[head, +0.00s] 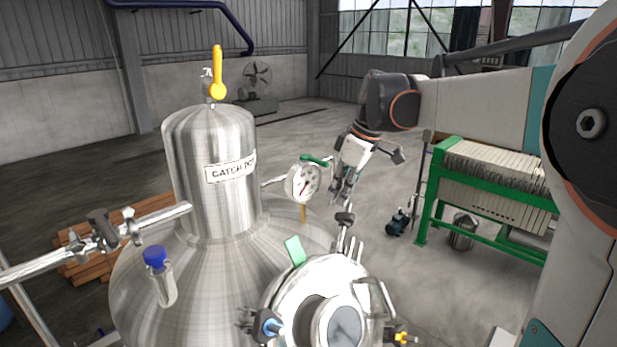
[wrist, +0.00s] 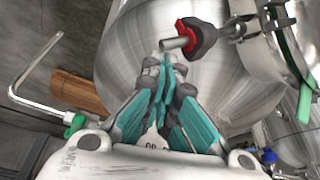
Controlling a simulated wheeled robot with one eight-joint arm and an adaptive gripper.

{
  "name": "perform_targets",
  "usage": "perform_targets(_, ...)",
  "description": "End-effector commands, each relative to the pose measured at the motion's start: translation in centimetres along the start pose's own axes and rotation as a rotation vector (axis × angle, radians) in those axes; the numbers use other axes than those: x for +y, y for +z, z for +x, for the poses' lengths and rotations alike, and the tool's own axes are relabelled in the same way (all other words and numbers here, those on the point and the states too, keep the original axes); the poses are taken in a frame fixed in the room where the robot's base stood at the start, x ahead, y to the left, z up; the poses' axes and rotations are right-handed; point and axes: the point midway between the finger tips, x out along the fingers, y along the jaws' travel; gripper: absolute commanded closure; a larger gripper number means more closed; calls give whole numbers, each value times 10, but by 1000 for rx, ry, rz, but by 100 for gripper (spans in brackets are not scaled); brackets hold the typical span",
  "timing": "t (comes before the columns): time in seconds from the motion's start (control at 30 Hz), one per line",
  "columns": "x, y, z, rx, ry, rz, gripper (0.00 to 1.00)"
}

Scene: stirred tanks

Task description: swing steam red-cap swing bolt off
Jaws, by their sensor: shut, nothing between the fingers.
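The red-cap swing bolt shows in the wrist view as a dark knob (wrist: 205,38) with a red cap and a bare metal rod end pointing left. It sits by the clamped rim of a steel vessel. In the head view a dark-topped bolt (head: 344,219) stands at the far side of the round manway; its red cap cannot be made out there. My gripper (head: 343,196) is above and beyond that bolt, pointing down. In the wrist view my gripper (wrist: 165,65) is shut and empty, its tips just below and left of the rod end; contact cannot be told.
The steel tank carries a pressure gauge (head: 303,183) with a green handle and a tall "CATCH POT" dome (head: 212,165). The manway (head: 330,270) has blue (head: 270,327) and yellow (head: 403,338) marked bolts. A green-framed plate stack (head: 490,190) stands right.

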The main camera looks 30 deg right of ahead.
Motion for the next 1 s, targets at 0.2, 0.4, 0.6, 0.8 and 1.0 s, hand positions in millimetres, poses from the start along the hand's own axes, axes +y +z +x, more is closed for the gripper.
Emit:
perform_targets(0.2, 0, 0, 5, 0, 0, 0, 100)
perform_targets(0.4, 0, 0, 5, 0, 0, 0, 100)
perform_targets(0.6, -2, 5, 1, 14, 22, 13, 100)
perform_targets(0.8, -4, 15, -8, 47, 72, 42, 100)
perform_targets(1.0, -4, 16, -9, 51, 79, 46, 100)
